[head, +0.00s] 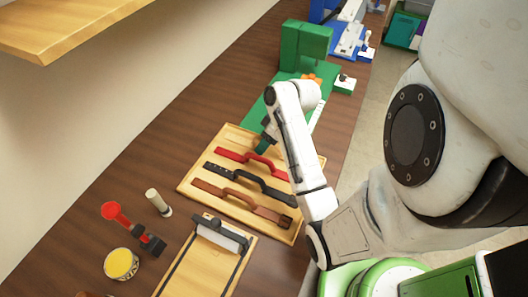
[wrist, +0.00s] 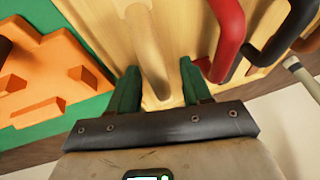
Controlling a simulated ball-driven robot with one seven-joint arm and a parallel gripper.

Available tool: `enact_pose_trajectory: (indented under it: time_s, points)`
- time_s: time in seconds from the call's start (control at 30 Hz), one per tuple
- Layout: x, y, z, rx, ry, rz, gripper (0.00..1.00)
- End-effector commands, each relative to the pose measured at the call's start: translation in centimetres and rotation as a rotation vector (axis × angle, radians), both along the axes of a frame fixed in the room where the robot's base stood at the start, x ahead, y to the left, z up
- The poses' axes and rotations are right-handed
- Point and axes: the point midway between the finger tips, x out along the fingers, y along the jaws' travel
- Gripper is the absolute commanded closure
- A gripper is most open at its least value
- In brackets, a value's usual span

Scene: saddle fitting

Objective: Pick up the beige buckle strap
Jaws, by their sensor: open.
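In the wrist view the beige buckle strap (wrist: 148,48) runs between my gripper's two green fingers, on a light wooden board. My gripper (wrist: 158,80) is open, with one finger on each side of the strap and gaps between. In the head view my gripper (head: 264,146) is at the far end of the wooden board (head: 196,188), beyond the red strap (head: 240,156). The beige strap cannot be made out there, as my arm and gripper cover that end. Whether the fingertips touch the board cannot be told.
A black strap (head: 236,176) and a brown strap (head: 230,194) lie nearer on the board. The red strap (wrist: 226,38) is close to the right finger. An orange piece (wrist: 48,75) on green lies at left. A green stand (head: 304,46) rises behind.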

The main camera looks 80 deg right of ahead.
Motion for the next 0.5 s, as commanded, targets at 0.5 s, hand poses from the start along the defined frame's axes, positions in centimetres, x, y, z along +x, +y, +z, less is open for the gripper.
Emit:
enact_pose_trajectory:
  time_s: [0.5]
  points:
    - [-0.01, -0.02, 0.07, -0.001, -0.001, -0.001, 0.79]
